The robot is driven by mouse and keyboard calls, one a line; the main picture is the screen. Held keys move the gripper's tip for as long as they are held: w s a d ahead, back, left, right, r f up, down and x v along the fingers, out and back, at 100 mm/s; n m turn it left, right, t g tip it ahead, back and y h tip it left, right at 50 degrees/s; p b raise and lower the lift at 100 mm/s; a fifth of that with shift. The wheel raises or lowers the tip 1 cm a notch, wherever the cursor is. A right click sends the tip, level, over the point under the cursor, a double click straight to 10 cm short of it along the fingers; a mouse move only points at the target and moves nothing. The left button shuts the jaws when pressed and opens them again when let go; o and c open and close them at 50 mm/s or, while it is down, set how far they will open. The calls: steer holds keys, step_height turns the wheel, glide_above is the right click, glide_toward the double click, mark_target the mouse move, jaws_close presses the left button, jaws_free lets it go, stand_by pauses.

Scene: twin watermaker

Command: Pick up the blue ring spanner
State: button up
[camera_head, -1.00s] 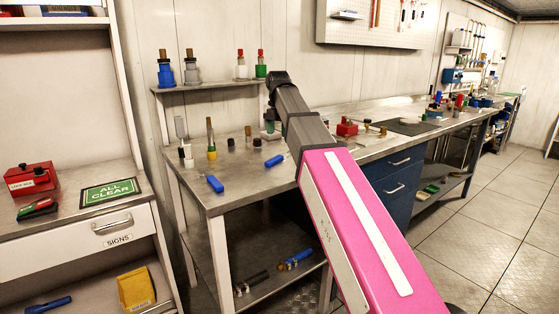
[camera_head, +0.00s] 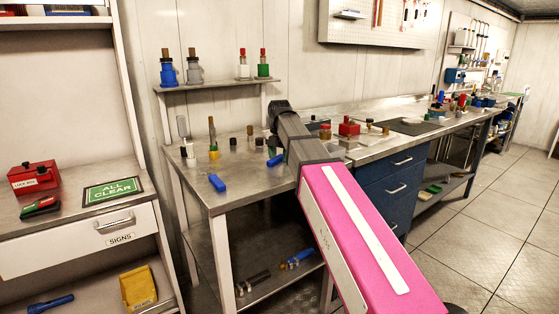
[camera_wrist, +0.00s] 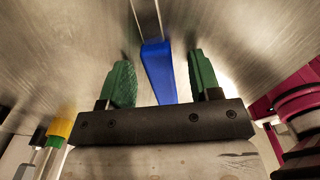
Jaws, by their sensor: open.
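A blue bar-like handle (camera_wrist: 158,72) lies between the fingers of my gripper (camera_wrist: 159,60) in the wrist view, with a grey metal strip running on from its far end. The two green fingers are open, one on each side, with a gap to the blue on both sides. In the head view a blue handle (camera_head: 275,160) lies on the metal bench, partly behind my arm, and seems to be the same piece. The ring end cannot be made out. My gripper is hidden behind my arm in the head view.
Another blue piece (camera_head: 217,185) lies near the bench's front left corner. A tool with yellow and green bands (camera_head: 213,152) stands behind it. A red box-like item (camera_head: 349,127) is to the right. Blue and brass parts (camera_head: 297,259) lie on the lower shelf.

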mark_target(280, 156)
jaws_close()
steer(key=shift+r, duration=0.1)
step_height(280, 156, up, 10)
stand_by(0.6)
